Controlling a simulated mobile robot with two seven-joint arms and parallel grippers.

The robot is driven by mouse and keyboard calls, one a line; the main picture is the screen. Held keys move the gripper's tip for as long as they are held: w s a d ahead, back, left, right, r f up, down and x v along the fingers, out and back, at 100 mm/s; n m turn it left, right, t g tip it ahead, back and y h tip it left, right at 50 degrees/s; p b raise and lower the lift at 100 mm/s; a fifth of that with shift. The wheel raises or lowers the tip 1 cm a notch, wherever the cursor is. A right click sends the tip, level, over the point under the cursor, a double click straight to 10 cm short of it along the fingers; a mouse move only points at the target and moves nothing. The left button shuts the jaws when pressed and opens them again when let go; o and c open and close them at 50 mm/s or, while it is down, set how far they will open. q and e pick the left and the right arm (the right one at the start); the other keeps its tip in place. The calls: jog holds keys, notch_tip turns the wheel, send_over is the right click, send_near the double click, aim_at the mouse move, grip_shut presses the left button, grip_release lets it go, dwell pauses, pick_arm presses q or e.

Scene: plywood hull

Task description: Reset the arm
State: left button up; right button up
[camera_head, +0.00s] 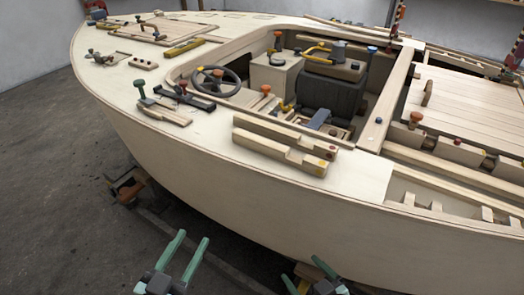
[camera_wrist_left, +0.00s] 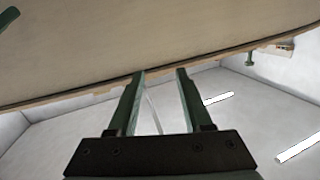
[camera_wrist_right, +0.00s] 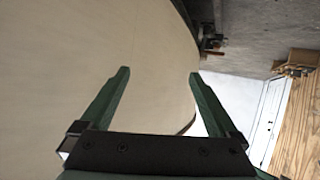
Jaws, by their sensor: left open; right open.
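My left gripper (camera_head: 192,237) is at the bottom of the head view, in front of the hull's side, with its two green fingers apart and pointing up. In the left wrist view its fingers (camera_wrist_left: 160,73) are spread with nothing between them. My right gripper (camera_head: 319,274) is at the bottom edge of the head view, right of the left one and partly cut off. In the right wrist view its fingers (camera_wrist_right: 159,73) are wide apart and empty. The plywood hull (camera_head: 240,215) fills the scene beyond both grippers; contact with it cannot be made out.
Notched wood blocks (camera_head: 285,140) lie on the near deck. A steering wheel (camera_head: 215,80) and a dark seat (camera_head: 330,90) are in the cockpit. Clamps and tools lie on the deck at left. The grey floor (camera_head: 50,190) left of the hull is mostly clear.

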jog(key=s+d+r+m+t, duration=0.1)
jog(key=d+r+t, duration=0.15)
jog(key=r, duration=0.45)
jog(key=d+r+m+t, duration=0.1)
jog(key=d+r+t, duration=0.15)
jog(key=r, duration=0.55)
pick_arm(q)
jog(key=s+a+n+g+y+p, duration=0.2)
jog(key=s+g+p, duration=0.5)
jog(key=p, duration=1.5)
jog(key=shift+s+a+f+n+y, duration=0.15)
jog(key=shift+s+f+n+y, duration=0.2)
jog(key=shift+s, duration=0.75)
pick_arm(e)
jog(key=s+d+f+m+g+h, duration=0.1)
jog(key=s+m+g+h, duration=0.1)
jog(key=s+g, duration=0.5)
jog(key=shift+s+d+f+m+h, duration=0.2)
jog(key=shift+s+d+m+h, duration=0.25)
jog(key=shift+s, duration=0.6)
pick_arm(q)
jog(key=shift+a, duration=0.1)
pick_arm(e)
jog(key=shift+w+a+n, duration=0.1)
jog(key=shift+a+n, duration=0.1)
jog(key=shift+n, duration=0.05)
